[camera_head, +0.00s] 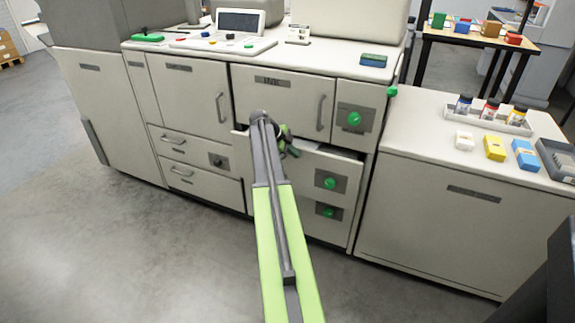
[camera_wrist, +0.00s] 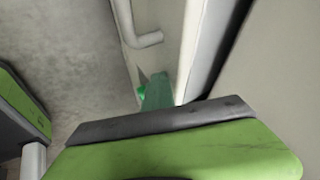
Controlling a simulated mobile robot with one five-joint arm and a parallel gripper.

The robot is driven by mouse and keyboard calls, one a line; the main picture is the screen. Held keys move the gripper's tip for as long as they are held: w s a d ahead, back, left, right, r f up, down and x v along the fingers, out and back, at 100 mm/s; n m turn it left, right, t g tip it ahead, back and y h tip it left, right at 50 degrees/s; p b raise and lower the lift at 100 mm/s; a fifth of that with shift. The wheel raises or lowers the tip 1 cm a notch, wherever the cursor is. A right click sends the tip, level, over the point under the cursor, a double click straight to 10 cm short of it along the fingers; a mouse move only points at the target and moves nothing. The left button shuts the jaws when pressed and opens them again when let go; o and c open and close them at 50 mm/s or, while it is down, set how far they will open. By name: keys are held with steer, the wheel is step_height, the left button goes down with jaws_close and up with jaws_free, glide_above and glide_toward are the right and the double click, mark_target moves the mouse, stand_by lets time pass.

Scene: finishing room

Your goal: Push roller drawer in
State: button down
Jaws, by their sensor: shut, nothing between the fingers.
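A pale drawer (camera_head: 345,168) under the upper door of the machine stands a little out of the cabinet; its top edge and a dark gap behind it show. Its front carries a green knob (camera_head: 330,183) on a grey plate. I cannot read a label naming it as the roller drawer. My gripper (camera_head: 288,148) is shut and empty at the upper part of this drawer, and my arm hides the drawer's left middle. I cannot tell whether it touches. The wrist view shows a pale front with a bent handle (camera_wrist: 150,40) and a pale edge beside a dark gap.
At right, a white counter (camera_head: 425,125) holds bottles in a tray (camera_head: 515,127) and small coloured boxes. The floor (camera_head: 100,230) in front is clear.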

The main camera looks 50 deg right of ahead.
mark_target(298, 143)
steer(key=d, duration=0.2)
steer(key=w+d, duration=0.1)
steer(key=d, duration=0.1)
steer(key=w+d, duration=0.1)
steer(key=d, duration=0.1)
steer(key=shift+w, duration=0.1)
steer(key=shift+d+r, duration=0.1)
steer(key=shift+d, duration=0.05)
steer(key=a, duration=0.3)
steer(key=shift+s+a, duration=0.3)
steer(key=shift+s, duration=0.1)
steer(key=a+p+v, duration=0.1)
steer(key=p+v, duration=0.7)
steer(key=v, duration=0.2)
steer(key=shift+s, duration=0.15)
